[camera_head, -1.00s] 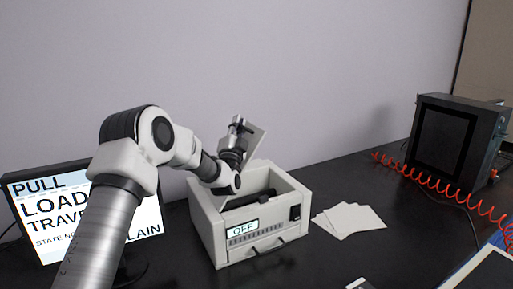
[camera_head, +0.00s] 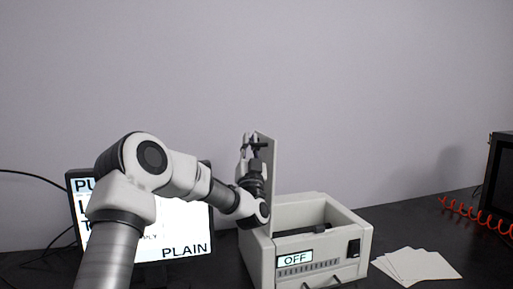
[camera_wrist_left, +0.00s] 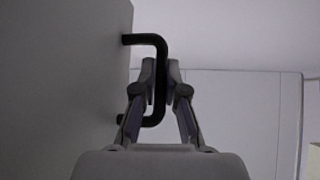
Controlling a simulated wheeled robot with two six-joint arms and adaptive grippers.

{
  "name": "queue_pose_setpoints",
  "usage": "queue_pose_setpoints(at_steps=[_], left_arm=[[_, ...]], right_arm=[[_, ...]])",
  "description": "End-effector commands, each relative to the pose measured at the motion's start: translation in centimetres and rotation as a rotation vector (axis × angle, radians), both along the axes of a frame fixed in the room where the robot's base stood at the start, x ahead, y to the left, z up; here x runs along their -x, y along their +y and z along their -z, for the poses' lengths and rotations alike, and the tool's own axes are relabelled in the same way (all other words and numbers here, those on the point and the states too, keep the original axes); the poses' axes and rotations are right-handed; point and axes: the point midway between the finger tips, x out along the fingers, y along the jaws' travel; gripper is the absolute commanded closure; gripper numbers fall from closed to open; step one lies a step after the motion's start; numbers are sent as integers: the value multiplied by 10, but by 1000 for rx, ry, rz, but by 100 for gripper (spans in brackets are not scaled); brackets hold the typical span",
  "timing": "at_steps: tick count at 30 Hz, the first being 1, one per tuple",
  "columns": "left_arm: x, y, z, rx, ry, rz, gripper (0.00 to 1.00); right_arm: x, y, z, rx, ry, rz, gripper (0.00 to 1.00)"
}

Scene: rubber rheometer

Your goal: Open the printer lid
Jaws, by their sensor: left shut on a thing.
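The printer (camera_head: 345,230) is a white box with an open top and a small display reading OFF. Its lid (camera_head: 268,165) stands about upright at the printer's left side. My left gripper (camera_head: 250,145) is at the upper part of the lid, on its left face. In the left wrist view my left gripper (camera_wrist_left: 157,90) is shut on the black lid handle (camera_wrist_left: 158,60), a bent bar fixed to the lid (camera_wrist_left: 65,75). My right gripper is not in view.
A screen (camera_head: 185,230) stands behind my left arm, left of the printer. White sheets (camera_head: 415,265) lie on the black table right of the printer. A red coiled cable (camera_head: 475,211) and a dark box (camera_head: 502,185) are at the far right.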

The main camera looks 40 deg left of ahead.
Motion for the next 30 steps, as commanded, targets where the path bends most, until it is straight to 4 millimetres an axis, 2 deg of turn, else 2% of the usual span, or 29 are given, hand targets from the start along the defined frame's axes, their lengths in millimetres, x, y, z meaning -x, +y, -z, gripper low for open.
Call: queue_pose_setpoints(at_steps=[9,12,23,26,30], left_arm=[[1,2,-1,3,-3,-3,100],[1,1,-1,3,-2,-3,63],[2,-1,3,2,1,0,63],[8,-8,13,3,3,0,63],[25,-25,36,4,6,0,63]], right_arm=[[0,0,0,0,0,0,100],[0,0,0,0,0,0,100],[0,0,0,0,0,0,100],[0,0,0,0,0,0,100],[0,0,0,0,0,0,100]])
